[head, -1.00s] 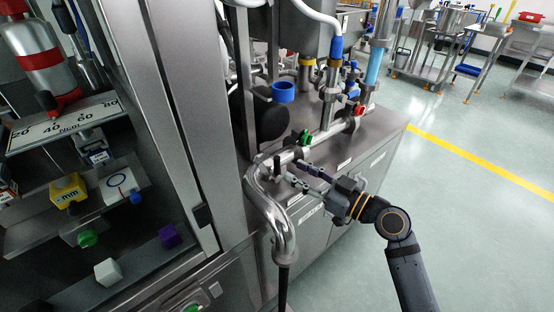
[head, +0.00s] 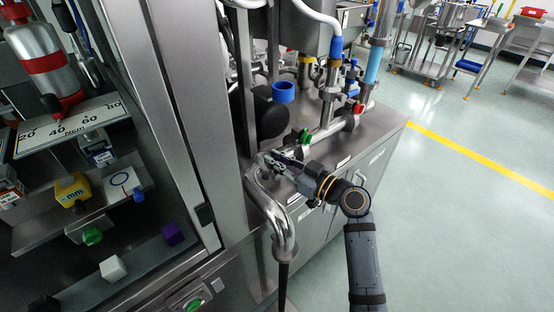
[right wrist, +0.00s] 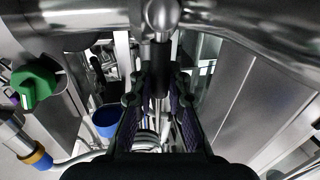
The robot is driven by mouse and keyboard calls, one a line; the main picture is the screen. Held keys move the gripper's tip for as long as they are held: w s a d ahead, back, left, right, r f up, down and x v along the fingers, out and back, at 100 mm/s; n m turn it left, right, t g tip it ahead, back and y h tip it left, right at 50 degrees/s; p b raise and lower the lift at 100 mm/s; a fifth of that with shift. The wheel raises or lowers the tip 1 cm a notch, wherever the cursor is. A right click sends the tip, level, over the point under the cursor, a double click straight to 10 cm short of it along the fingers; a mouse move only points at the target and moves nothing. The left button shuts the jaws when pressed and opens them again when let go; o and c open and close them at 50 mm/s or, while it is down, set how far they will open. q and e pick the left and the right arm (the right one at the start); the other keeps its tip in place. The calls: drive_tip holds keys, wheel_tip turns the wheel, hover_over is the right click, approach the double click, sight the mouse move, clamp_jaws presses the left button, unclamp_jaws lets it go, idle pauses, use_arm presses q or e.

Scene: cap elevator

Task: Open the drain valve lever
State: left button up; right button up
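The drain valve lever appears to be the short metal stem with a round hub (right wrist: 161,16) on the steel pipe, in the right wrist view. Its stem extends down between the fingers of my right gripper (right wrist: 160,75). The fingers stand apart on either side of it; I cannot tell whether they touch it. In the head view my right gripper (head: 268,165) is at the bent steel pipe (head: 281,228), and its fingers largely hide the lever. My left gripper is not in view.
A green knob (head: 305,136) and a red knob (head: 358,108) sit on the pipework behind my gripper. A blue cup-like part (head: 283,92) is above. The cabinet post (head: 172,110) stands close on the left.

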clamp_jaws()
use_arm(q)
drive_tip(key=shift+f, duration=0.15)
use_arm(e)
drive_tip(key=shift+w+f, duration=0.1)
drive_tip(key=shift+f, duration=0.05)
